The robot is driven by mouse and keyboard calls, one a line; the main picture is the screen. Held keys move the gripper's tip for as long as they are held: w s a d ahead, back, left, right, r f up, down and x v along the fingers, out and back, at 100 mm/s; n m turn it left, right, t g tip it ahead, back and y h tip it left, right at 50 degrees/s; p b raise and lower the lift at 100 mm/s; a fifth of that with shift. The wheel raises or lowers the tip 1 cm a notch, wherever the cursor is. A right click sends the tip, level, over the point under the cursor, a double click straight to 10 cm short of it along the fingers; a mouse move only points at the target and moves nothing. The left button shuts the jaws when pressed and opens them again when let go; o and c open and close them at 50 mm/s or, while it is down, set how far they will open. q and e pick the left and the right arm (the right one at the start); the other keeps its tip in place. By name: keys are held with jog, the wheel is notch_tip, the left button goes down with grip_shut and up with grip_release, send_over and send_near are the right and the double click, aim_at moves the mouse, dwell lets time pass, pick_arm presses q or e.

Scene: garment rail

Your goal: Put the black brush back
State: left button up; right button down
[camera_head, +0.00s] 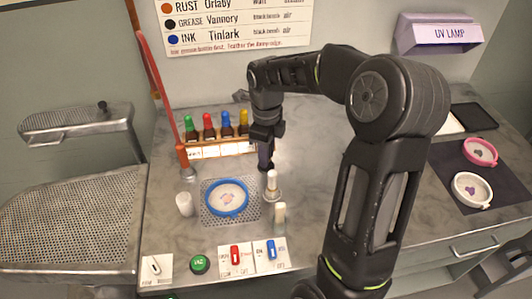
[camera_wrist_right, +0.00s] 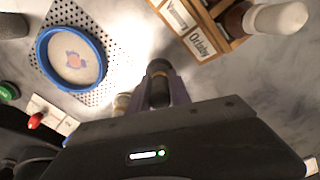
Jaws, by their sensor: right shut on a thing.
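My right gripper (camera_head: 265,143) hangs over the counter between the bottle rack and the perforated plate. In the right wrist view its purple fingers (camera_wrist_right: 160,94) are shut on the black brush (camera_wrist_right: 158,70), a dark rounded piece with a tan band. In the head view the brush (camera_head: 265,164) shows as a dark tip below the fingers, near the counter; I cannot tell whether it touches anything. A pale brush or bottle (camera_head: 272,181) stands upright in a small round holder just in front of it. My left gripper is not in view.
A wooden rack (camera_head: 217,150) of colour-capped bottles stands behind. A blue hoop (camera_head: 227,198) lies on the perforated plate (camera_head: 213,221). A white cup (camera_head: 184,204) and a cream stick (camera_head: 279,216) stand nearby. Switches line the front edge. Pink (camera_head: 481,152) and white (camera_head: 472,190) hoops lie right.

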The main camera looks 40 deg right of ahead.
jog(key=c, duration=0.8)
grip_release()
jog(key=shift+r, duration=0.2)
jog(key=shift+r+p, duration=2.7)
jog(key=shift+r, duration=0.9)
